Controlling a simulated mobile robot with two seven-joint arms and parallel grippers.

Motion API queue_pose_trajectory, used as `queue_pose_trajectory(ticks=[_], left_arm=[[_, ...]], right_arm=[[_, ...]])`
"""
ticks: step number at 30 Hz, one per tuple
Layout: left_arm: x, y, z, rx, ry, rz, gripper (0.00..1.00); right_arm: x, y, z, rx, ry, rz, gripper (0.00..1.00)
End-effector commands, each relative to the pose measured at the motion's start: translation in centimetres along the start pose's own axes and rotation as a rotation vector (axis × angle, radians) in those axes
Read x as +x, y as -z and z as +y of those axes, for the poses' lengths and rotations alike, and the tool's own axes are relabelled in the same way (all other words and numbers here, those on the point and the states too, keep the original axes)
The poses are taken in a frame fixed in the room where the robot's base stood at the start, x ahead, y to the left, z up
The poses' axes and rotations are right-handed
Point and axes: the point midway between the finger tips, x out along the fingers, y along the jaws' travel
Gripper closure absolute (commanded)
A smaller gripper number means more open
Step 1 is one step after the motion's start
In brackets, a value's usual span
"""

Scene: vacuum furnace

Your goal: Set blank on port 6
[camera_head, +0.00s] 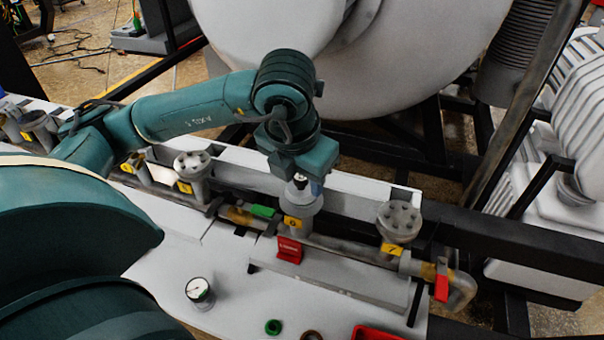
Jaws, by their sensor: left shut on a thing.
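My left gripper (301,183) comes down from above at port 6 and is shut on the blank (302,200), a pale grey round disc. The blank is level over the port 6 pipe (299,226), which has a yellow tag "6" (292,223). The gap between blank and port is too small to tell, so I cannot say whether they touch. The gripper body hides part of the blank's top. My right gripper is not in view.
Port 7 (398,220) on the right and another port (193,166) on the left have bolted flanges. A red tag (289,250), a green handle (263,211) and a red handle (441,284) are near the pipe.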

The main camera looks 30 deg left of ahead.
Motion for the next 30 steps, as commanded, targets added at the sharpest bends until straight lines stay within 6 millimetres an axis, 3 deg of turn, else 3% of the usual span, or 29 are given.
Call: queue_pose_trajectory(ticks=[2,3,12,23,30], left_arm=[[0.0,0.0,0.0,0.0,0.0,0.0,0.92],[0.1,0.0,0.0,0.0,0.0,0.0,0.58],[0.0,0.0,0.0,0.001,0.0,0.0,0.34],[-0.8,0.0,-0.1,0.001,0.002,-0.002,0.34],[-5.6,-0.1,-0.1,0.002,0.002,-0.008,0.34]], right_arm=[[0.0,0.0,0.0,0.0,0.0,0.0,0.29],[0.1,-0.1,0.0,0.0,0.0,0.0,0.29],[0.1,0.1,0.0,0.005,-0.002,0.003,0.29],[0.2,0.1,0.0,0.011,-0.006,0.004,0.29],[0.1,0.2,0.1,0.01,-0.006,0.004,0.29]])
